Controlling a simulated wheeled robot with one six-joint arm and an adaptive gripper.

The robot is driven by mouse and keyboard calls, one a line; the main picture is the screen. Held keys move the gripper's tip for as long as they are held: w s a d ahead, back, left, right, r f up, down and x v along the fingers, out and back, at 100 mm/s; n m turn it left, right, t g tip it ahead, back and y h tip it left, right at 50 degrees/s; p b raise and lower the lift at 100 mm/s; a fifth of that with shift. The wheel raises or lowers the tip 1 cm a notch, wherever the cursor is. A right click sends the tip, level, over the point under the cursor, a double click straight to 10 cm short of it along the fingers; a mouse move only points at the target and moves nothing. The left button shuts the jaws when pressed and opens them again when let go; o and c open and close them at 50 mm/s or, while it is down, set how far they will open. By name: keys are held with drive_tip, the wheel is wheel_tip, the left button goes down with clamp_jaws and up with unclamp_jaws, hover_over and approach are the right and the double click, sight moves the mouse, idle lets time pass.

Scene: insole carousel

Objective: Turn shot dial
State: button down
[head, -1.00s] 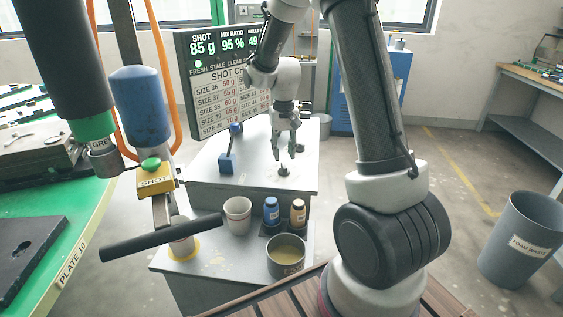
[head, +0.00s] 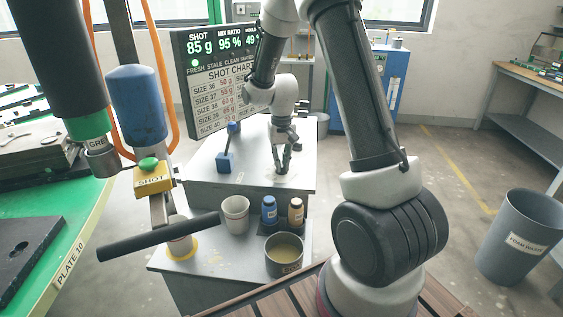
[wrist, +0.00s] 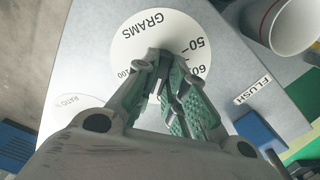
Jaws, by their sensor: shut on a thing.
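The shot dial (wrist: 128,58) is a white disc marked GRAMS, with 50, 60 and 100 visible, on the grey cabinet top. In the head view my gripper (head: 282,168) is low over the dial spot on the cabinet. The display board (head: 214,80) behind reads SHOT 85 g, MIX RATIO 95 %, above a shot chart by size.
A blue FLUSH lever (head: 225,160) stands left of the gripper. A RATIO disc (wrist: 68,112) is beside the dial. A white cup (head: 236,212), two small bottles (head: 269,211) and a metal pot (head: 283,262) stand on the lower shelf. A yellow SHOT button box (head: 154,180) hangs at left.

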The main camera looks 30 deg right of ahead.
sight(282, 163)
drive_tip(key=shift+m, duration=0.3)
drive_tip(key=m, duration=0.3)
drive_tip(key=shift+d+m, duration=0.1)
drive_tip(key=shift+m, duration=1.9)
drive_tip(key=c, duration=1.5)
unclamp_jaws()
wheel_tip(282, 163, up, 12)
